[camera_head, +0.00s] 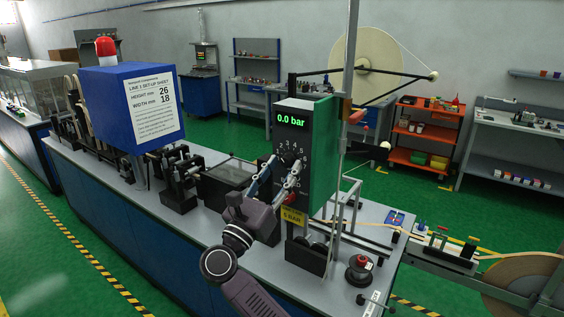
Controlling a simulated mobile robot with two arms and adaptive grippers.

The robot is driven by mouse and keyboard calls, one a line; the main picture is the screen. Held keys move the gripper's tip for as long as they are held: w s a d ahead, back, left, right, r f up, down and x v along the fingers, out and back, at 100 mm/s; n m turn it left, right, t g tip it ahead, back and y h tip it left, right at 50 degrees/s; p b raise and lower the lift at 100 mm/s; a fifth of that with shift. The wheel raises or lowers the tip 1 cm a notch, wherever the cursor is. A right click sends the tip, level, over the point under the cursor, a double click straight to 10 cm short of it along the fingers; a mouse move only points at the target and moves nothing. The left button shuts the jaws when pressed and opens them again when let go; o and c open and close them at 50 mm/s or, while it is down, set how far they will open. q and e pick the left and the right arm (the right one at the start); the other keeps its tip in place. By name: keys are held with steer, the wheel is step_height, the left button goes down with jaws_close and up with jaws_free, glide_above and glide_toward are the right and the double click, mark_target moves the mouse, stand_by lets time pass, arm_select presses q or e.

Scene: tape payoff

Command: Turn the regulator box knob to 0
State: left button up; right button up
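The regulator box (322,146) is a green box with a dark front panel, standing on the grey bench. Its lit green display (291,121) reads 0.0 bar. Below the display is the dark knob (289,160), ringed by a number scale of which several digits show. The knob's pointer is too small to read, and the lower part of the dial is behind my gripper. My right gripper (282,168) is in front of the panel, its two fingers spread apart at the knob's lower edge. I cannot tell whether they touch it. My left gripper is not in view.
A yellow label (292,216) sits below the panel. A blue box (129,108) with a set-up sheet and red lamp stands to the left. A thin pole (345,120) rises beside the regulator box, and a large tape reel (368,62) is behind. Bench machinery stands left of my gripper.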

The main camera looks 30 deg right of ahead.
steer(key=shift+r, duration=0.1)
jaws_close()
steer(key=shift+n, duration=0.5)
steer(key=n+t+y, duration=0.1)
steer(key=n, duration=0.1)
steer(key=shift+s+n+t+b, duration=0.15)
steer(key=shift+n+t+b, duration=0.15)
steer(key=shift+n+b, duration=0.1)
steer(key=n+t+y, duration=0.1)
steer(key=n+y, duration=0.1)
steer(key=n, duration=0.3)
steer(key=shift+s+r+p, duration=0.1)
steer(key=shift+r+p, duration=0.05)
steer(key=shift+p, duration=0.15)
steer(key=n+y, duration=0.1)
steer(key=n, duration=0.2)
steer(key=n+y, duration=0.2)
steer(key=n, duration=0.1)
steer(key=shift+d+r+n+t, duration=0.1)
steer(key=shift+r+n+t, duration=0.05)
steer(key=shift+n+t, duration=0.2)
